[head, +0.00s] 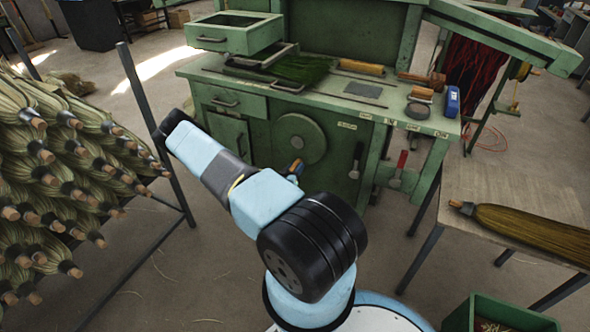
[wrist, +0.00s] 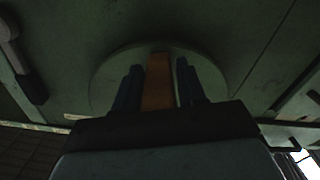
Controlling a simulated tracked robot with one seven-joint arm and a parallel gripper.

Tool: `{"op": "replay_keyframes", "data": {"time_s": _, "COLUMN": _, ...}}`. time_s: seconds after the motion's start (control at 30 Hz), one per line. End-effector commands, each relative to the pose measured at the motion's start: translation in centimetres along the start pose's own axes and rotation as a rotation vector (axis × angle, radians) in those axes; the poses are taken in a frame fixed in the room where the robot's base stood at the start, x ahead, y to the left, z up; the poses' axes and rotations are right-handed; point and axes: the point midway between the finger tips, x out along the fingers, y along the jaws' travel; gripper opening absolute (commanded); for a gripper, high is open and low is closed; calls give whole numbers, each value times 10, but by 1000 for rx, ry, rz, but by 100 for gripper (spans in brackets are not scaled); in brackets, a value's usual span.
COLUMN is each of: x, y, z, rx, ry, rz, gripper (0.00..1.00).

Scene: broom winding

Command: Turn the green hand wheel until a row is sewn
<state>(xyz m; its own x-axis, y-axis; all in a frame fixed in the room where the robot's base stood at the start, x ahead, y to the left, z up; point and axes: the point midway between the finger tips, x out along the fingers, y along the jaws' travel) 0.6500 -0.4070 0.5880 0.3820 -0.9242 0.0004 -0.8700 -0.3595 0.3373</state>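The green hand wheel (head: 300,138) is a round disc on the front of the green machine. In the wrist view the wheel (wrist: 105,75) fills the middle behind my fingers. Its orange-brown handle (wrist: 158,82) stands between my two dark blue fingers, which lie close along both sides of it. My gripper (wrist: 158,88) appears shut on this handle. In the head view the handle (head: 297,166) shows as a small orange tip beside a blue finger of my gripper (head: 294,171), low on the wheel. My arm hides most of the gripper there.
The green machine (head: 235,105) has a bench top with bristles, a wooden roller and a blue box (head: 452,102). A red-handled lever (head: 401,165) is right of the wheel. Brooms hang on a rack (head: 160,145) at left. A table (head: 500,190) with a broom stands at right.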

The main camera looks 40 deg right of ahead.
Motion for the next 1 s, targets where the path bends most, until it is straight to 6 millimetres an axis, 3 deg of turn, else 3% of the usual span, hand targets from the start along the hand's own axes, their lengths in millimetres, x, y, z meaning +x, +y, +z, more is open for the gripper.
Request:
{"op": "replay_keyframes", "data": {"time_s": 0.07, "x": 0, "y": 0, "z": 0, "rx": 0, "ry": 0, "rz": 0, "gripper": 32}}
{"op": "replay_keyframes", "data": {"time_s": 0.4, "x": 0, "y": 0, "z": 0, "rx": 0, "ry": 0, "rz": -1, "gripper": 0}}
{"op": "replay_keyframes", "data": {"time_s": 0.67, "x": 0, "y": -1, "z": 0, "rx": 3, "ry": 0, "rz": -1, "gripper": 0}}
{"op": "replay_keyframes", "data": {"time_s": 1.0, "x": -1, "y": -19, "z": -5, "rx": 172, "ry": -1, "rz": -4, "gripper": 0}}
